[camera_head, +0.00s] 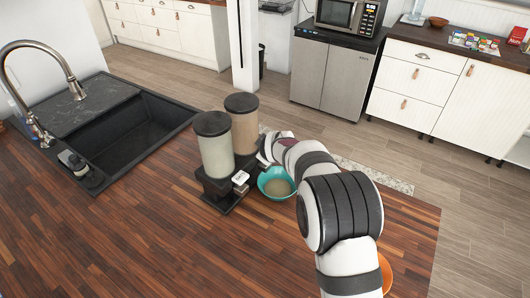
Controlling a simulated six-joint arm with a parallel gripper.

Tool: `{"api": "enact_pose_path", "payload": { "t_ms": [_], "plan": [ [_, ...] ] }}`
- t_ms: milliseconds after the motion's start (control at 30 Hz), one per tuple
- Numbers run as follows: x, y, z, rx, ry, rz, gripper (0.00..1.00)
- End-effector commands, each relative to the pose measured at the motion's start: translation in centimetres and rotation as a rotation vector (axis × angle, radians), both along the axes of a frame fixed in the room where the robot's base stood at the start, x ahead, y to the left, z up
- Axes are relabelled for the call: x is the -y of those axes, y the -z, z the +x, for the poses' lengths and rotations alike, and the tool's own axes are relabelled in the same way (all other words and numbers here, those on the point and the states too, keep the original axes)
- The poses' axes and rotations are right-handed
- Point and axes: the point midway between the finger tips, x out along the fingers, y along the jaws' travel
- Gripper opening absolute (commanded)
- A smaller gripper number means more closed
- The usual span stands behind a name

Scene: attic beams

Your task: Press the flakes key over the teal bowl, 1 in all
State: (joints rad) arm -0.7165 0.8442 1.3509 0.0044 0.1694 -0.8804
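A dark dispenser base (222,197) on the wooden counter carries two lidded clear canisters, a pale-filled one (216,150) and a brown-filled one (243,126). White key labels (240,178) show at the front of the pale canister; their lettering is too small to read. The teal bowl (265,176) stands right of the base with beige contents in it. My gripper (264,159) is at the lower front of the brown canister, above the bowl's far edge. It covers that canister's key area. Its fingers are too small and hidden to judge, and contact is unclear.
An orange bowl (386,272) is partly hidden behind my arm at the lower right. A black sink (140,128) with a faucet lies at the left. The counter (150,235) in front of the dispenser is clear.

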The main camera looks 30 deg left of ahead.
Motion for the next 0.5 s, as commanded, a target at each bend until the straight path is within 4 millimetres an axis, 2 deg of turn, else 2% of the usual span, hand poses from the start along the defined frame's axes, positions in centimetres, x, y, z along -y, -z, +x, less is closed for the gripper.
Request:
{"api": "enact_pose_path", "payload": {
  "t_ms": [500],
  "plan": [
    [0.02,0.69,-0.02,-0.001,0.000,-0.001,0.00]
  ]
}}
